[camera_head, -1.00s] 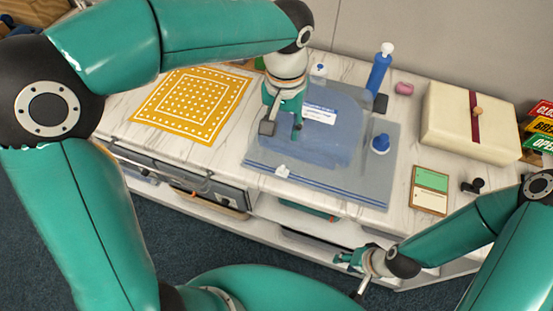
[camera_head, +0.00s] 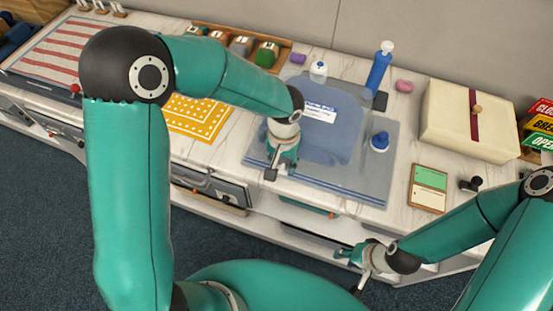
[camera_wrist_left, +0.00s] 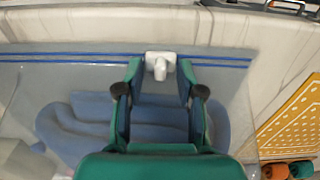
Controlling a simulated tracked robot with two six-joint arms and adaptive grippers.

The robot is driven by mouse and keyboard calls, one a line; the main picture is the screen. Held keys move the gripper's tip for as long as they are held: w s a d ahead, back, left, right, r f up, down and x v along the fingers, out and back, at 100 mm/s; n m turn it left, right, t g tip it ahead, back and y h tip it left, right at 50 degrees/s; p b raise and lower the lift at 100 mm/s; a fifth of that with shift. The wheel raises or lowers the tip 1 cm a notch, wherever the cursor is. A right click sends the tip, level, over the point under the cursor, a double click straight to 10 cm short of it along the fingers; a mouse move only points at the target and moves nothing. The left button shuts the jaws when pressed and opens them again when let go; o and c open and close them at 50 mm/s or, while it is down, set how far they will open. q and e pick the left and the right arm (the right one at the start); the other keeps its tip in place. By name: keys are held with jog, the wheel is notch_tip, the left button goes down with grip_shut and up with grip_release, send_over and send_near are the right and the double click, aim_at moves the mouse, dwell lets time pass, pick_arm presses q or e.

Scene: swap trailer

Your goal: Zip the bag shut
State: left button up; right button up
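The clear bag (camera_head: 368,178) lies flat on the counter with a folded blue garment (camera_head: 335,145) inside. Its blue zip line (camera_wrist_left: 60,57) runs along the counter's front edge. The white zip slider (camera_wrist_left: 158,66) sits on that line in the left wrist view, between the fingertips of my left gripper (camera_wrist_left: 158,80). My left gripper (camera_head: 274,170) is open and low over the front left part of the bag, hiding the slider in the head view. My right gripper (camera_head: 350,256) hangs away from the bag, in front of the counter; its finger opening is unclear.
A yellow patterned mat (camera_head: 195,118) lies left, below a tray of colored items (camera_head: 240,45).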

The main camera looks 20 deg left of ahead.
pick_arm(q)
jog(key=shift+f, duration=0.1)
grip_shut()
